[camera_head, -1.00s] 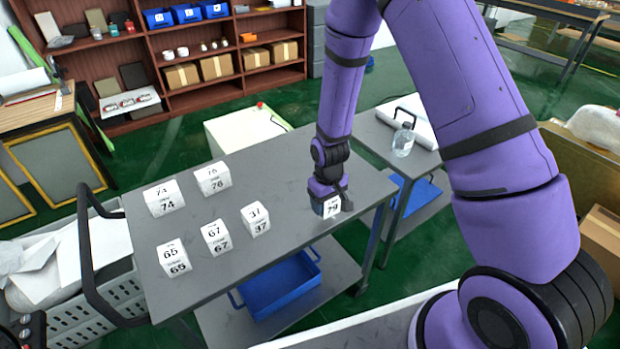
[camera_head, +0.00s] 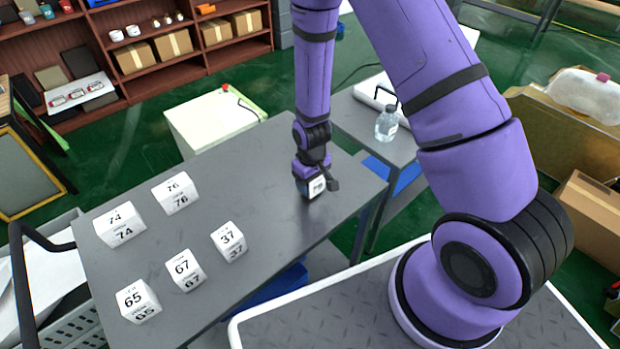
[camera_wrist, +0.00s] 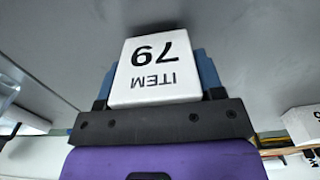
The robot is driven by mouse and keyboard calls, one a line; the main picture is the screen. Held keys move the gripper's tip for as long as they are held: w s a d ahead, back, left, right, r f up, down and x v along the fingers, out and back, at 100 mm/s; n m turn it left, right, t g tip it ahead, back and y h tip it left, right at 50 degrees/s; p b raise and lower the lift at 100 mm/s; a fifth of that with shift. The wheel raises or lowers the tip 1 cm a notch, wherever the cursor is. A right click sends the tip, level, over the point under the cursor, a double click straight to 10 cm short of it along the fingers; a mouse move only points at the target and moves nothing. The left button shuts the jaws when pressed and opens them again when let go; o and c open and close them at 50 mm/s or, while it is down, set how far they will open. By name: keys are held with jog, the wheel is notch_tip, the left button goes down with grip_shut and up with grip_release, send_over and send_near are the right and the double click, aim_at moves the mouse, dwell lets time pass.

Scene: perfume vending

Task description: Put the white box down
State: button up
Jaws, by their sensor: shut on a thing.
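The white box marked 79 (camera_head: 317,188) is at the right part of the grey table (camera_head: 262,170). My gripper (camera_head: 310,187) points down from above and is shut on this box. In the wrist view the box (camera_wrist: 154,70) shows "ITEM 79" upside down, with a blue finger on each side. I cannot tell whether its underside touches the tabletop or hangs just above it.
Several other white boxes stand on the table's left half: 74 (camera_head: 120,224), 76 (camera_head: 175,193), 65 (camera_head: 139,301), 67 (camera_head: 185,269) and 37 (camera_head: 229,241). The tabletop between them and my gripper is clear. A bottle (camera_head: 387,123) stands on a side table.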

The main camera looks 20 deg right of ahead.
jog(key=shift+f, duration=0.55)
jog(key=o, duration=0.9)
jog(key=shift+f, duration=0.1)
jog(key=shift+o, duration=0.2)
